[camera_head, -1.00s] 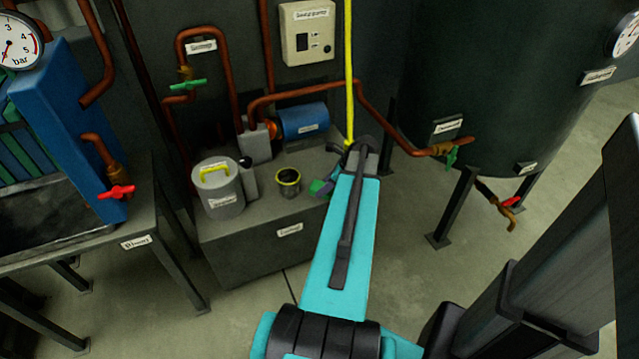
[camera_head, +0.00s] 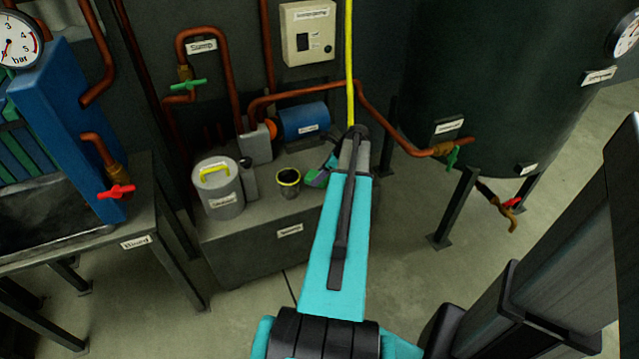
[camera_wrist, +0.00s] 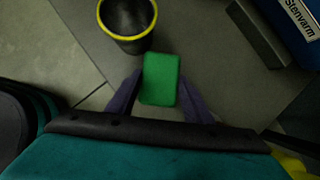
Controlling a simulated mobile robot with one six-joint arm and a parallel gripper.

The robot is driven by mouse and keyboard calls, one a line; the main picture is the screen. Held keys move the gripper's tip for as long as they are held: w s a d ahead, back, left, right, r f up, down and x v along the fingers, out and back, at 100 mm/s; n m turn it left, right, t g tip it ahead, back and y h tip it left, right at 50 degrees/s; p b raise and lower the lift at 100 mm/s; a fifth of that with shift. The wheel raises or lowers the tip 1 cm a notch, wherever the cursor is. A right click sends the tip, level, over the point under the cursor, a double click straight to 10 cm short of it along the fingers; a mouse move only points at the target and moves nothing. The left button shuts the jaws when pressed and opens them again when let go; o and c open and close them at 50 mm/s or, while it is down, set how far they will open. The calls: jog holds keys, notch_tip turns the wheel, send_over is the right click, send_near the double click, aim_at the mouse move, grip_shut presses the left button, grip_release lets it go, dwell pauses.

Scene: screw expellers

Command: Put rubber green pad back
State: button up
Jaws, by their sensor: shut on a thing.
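The green rubber pad (camera_wrist: 160,79) is between the two purple fingers of my gripper (camera_wrist: 160,95) in the wrist view. My gripper is shut on it. In the head view the pad (camera_head: 318,177) is a small green patch near my gripper (camera_head: 322,174), partly hidden by my arm. The pad is just right of a dark round cup with a yellow rim (camera_head: 288,183), apart from it in the head view. The cup (camera_wrist: 127,20) also shows at the top of the wrist view, beyond the pad. I cannot tell how high the pad is above the surface.
A grey canister with a yellow handle (camera_head: 217,190) stands left of the cup on the grey bench (camera_head: 265,235). A blue motor (camera_head: 303,121) and copper pipes (camera_head: 375,98) are behind. A dark tank (camera_head: 490,85) stands at the right.

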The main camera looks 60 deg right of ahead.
jog(key=shift+f+b, duration=0.3)
jog(key=shift+f, duration=1.45)
jog(key=shift+f, duration=0.15)
jog(key=o, duration=0.9)
jog(key=shift+o, duration=0.2)
jog(key=p+v, duration=0.1)
jog(key=v, duration=1.1)
jog(key=shift+p, duration=0.3)
